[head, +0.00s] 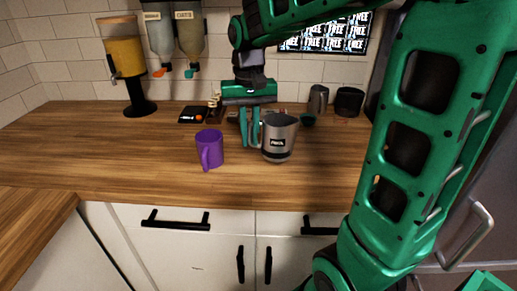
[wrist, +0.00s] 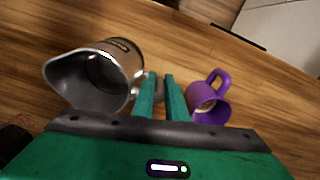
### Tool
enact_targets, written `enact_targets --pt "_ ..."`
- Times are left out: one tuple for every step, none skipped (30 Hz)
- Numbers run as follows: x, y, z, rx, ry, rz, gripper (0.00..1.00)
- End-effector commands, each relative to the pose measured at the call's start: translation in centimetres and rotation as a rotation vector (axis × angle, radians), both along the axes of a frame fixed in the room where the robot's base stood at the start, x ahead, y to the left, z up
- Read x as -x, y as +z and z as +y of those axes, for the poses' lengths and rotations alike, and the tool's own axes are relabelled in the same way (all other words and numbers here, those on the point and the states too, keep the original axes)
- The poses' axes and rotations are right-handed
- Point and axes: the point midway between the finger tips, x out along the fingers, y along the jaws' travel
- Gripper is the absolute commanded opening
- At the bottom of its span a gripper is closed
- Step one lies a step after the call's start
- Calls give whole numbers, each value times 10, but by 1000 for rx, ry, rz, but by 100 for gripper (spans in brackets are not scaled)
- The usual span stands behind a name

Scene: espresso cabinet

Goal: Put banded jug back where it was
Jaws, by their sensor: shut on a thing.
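The banded jug (head: 279,138) is a silver metal jug with a dark label and a dark band near its base. It stands upright over the middle of the wooden counter; I cannot tell whether its base touches the wood. My gripper (head: 250,143) points down at its left side, with the fingers shut on its handle. In the wrist view, the jug's open mouth and spout (wrist: 98,80) lie left of my fingers (wrist: 160,88), which mostly hide the handle.
A purple mug (head: 210,149) stands close on the left, also near my fingers in the wrist view (wrist: 210,103). Behind are another metal jug (head: 318,100), a dark container (head: 349,102), a small dark cup (head: 307,120) and a black scale (head: 194,115). The left counter is clear.

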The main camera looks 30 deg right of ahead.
Motion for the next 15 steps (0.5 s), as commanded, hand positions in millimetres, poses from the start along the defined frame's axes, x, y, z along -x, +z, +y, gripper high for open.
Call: enact_targets --pt "-4 -6 -10 -1 -5 2 0" --pt "-6 -10 -14 -1 -4 2 0" --pt "-8 -14 -20 -1 -4 3 0" --pt "-10 -16 -24 0 -3 1 0" --pt "-11 -18 -28 0 -3 1 0" --pt "-13 -21 -32 0 -3 1 0" --pt "-14 -22 -35 0 -2 1 0" --pt "-15 -24 -36 0 -1 1 0" --pt "-16 -25 -38 -1 0 0 0" --pt "-16 -25 -39 -1 0 0 0" --pt "-16 -27 -40 -1 0 -1 0" --pt "-17 -30 -40 0 0 0 0" --pt "-16 -33 -40 0 1 1 0" --pt "-16 -37 -40 -1 1 2 0" --pt "-16 -43 -40 0 1 1 0"
